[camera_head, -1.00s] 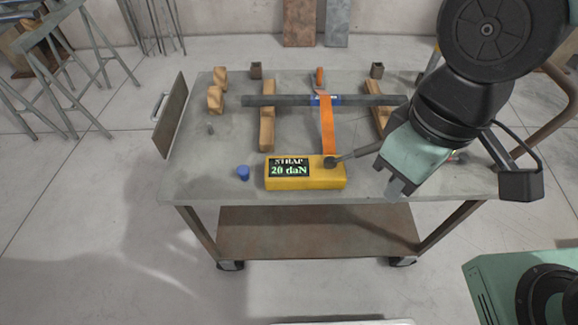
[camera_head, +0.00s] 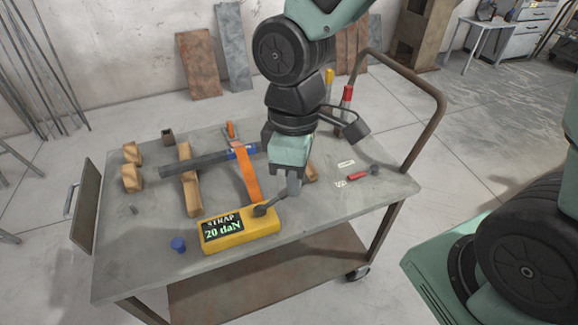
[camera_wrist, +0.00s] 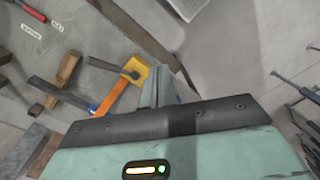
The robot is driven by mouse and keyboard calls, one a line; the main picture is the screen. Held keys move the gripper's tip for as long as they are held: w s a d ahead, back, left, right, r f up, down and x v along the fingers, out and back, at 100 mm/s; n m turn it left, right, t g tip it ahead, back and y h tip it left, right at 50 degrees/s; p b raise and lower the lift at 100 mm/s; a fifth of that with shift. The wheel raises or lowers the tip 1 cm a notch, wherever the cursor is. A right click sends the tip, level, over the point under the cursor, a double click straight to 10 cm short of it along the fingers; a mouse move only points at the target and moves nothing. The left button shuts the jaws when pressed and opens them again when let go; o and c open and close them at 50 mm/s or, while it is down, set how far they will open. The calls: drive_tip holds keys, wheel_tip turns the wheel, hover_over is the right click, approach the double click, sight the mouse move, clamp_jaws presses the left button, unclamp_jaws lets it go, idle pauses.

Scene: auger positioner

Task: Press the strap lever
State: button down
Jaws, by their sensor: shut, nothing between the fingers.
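The yellow strap box (camera_head: 245,236) sits near the table's front edge; its display reads "STRAP 20 daN". The dark strap lever (camera_head: 268,206) sticks out from its top toward the right, and an orange strap (camera_head: 246,178) runs back from it. My gripper (camera_head: 293,186) is shut and empty, pointing down just right of the lever's end in the head view. In the wrist view the box (camera_wrist: 143,82), the lever (camera_wrist: 106,67) and my shut fingers (camera_wrist: 160,84) show, the lever pointing left away from them. I cannot tell whether the fingers touch the lever.
A dark bar (camera_head: 193,165) lies on wooden blocks (camera_head: 190,190) under the strap. A blue knob (camera_head: 178,244) stands left of the box. A red-handled tool (camera_head: 357,177) and labels lie to the right. The grey tabletop (camera_head: 335,205) is clear at front right.

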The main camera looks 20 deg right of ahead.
drive_tip(key=w+d+f+n+y+p, duration=0.1)
drive_tip(key=w+d+n+p, duration=0.4)
drive_tip(key=w, duration=1.1)
drive_tip(key=shift+d+f+g+y, duration=0.25)
drive_tip(key=shift+d+y, duration=0.25)
drive_tip(key=shift+y, duration=0.4)
drive_tip(key=p, duration=0.3)
hover_over(284, 194)
drive_tip(key=w+d, duration=0.2)
drive_tip(key=f, duration=1.1)
drive_tip(key=shift+s+f, duration=0.2)
drive_tip(key=shift+f, duration=0.05)
drive_tip(key=shift+s+d+f, duration=0.1)
drive_tip(key=shift+d+f, duration=0.15)
drive_tip(key=shift+f, duration=0.45)
drive_tip(key=shift+d, duration=0.1)
